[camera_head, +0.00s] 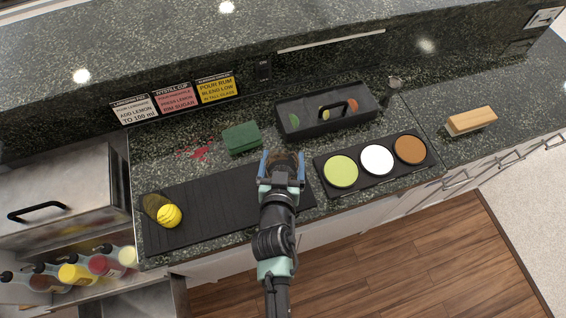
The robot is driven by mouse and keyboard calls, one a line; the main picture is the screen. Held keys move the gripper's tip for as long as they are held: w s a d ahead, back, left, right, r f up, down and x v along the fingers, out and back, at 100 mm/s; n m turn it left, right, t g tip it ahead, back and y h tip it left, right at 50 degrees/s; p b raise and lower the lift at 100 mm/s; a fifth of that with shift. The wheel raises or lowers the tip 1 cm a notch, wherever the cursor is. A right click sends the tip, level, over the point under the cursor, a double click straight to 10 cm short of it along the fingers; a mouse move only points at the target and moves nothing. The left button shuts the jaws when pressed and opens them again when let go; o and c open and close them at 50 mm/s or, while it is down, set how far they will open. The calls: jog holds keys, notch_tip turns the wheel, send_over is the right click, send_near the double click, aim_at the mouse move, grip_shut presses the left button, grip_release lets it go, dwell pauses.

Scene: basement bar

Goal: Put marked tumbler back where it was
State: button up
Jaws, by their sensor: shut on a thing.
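My gripper (283,166) is shut on a brownish, glass-like thing (284,157), which appears to be the tumbler. Its far rim shows just beyond the fingers, and the rest is hidden by my gripper. No mark on it can be made out. My gripper is at the right end of the black ribbed mat (215,208), left of the rimming tray (376,184). I cannot tell whether the tumbler touches the counter.
A lemon (169,216) lies at the mat's left end beside a dark round thing (154,203). Behind are a green sponge (241,138), a black lidded caddy (300,125), a small metal thing (393,90) and a red spill (198,152). A wooden brush (471,121) lies right.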

jog(key=shift+f, duration=0.8)
jog(key=shift+f+b, duration=0.2)
jog(key=shift+b, duration=0.1)
jog(key=o, duration=1.4)
jog(key=shift+r, duration=0.1)
